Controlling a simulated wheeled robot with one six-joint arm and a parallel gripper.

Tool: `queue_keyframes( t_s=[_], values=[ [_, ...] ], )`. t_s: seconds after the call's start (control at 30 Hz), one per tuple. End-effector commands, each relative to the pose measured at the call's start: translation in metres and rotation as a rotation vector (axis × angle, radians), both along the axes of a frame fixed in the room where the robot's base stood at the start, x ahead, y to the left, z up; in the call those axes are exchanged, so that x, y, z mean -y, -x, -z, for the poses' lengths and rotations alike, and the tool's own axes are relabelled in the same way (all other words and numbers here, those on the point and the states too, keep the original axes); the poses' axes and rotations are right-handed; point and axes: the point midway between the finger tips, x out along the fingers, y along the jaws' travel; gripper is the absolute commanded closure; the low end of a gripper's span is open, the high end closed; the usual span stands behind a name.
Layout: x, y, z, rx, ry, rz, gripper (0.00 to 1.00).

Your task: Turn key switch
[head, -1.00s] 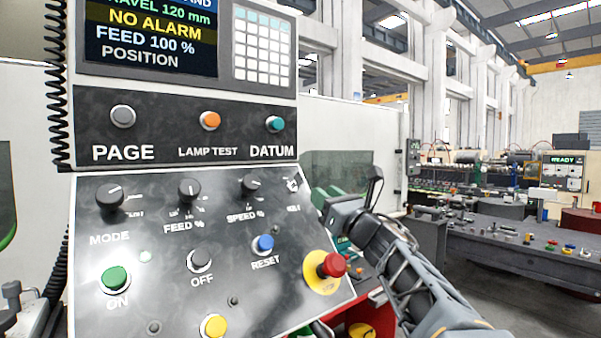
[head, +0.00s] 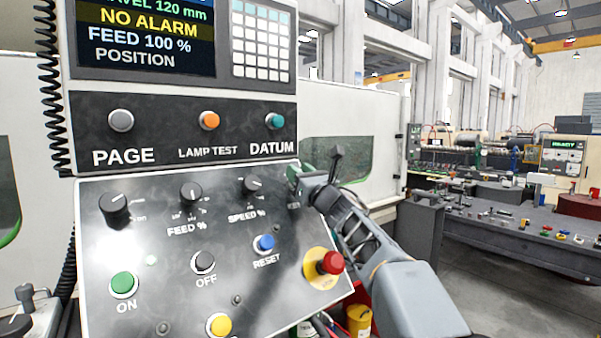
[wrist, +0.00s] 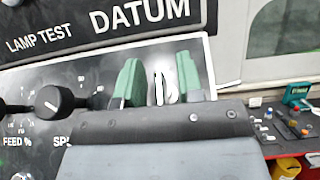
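The key switch (wrist: 162,86) is a pale, shiny upright piece at the top right corner of the sloped control panel (head: 215,290). In the wrist view it stands between the two green fingers of my gripper (wrist: 160,82), with a small gap showing on each side. My gripper is open around it. In the head view my gripper (head: 296,186) covers the panel's top right corner and hides the key switch. Whether a finger touches the switch cannot be told.
The SPEED knob (head: 254,185) is just left of my gripper; it also shows in the wrist view (wrist: 55,102). The red stop button (head: 330,262) sticks out below. The DATUM button (head: 275,121) is above. Free room lies right of the panel.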

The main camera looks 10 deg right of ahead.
Motion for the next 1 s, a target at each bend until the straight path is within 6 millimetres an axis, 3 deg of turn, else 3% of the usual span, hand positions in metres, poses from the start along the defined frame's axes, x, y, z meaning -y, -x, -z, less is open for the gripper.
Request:
queue_keyframes(
  t_s=[0.1,0.43,1.0],
  values=[
    [0.0001,0.0002,0.0,0.0,0.0,0.0,0.68],
    [0.0003,0.0004,-0.0001,0.0,0.0,0.0,0.99],
    [0.0004,0.0005,0.0049,-0.026,-0.075,0.067,1.0]
  ],
)
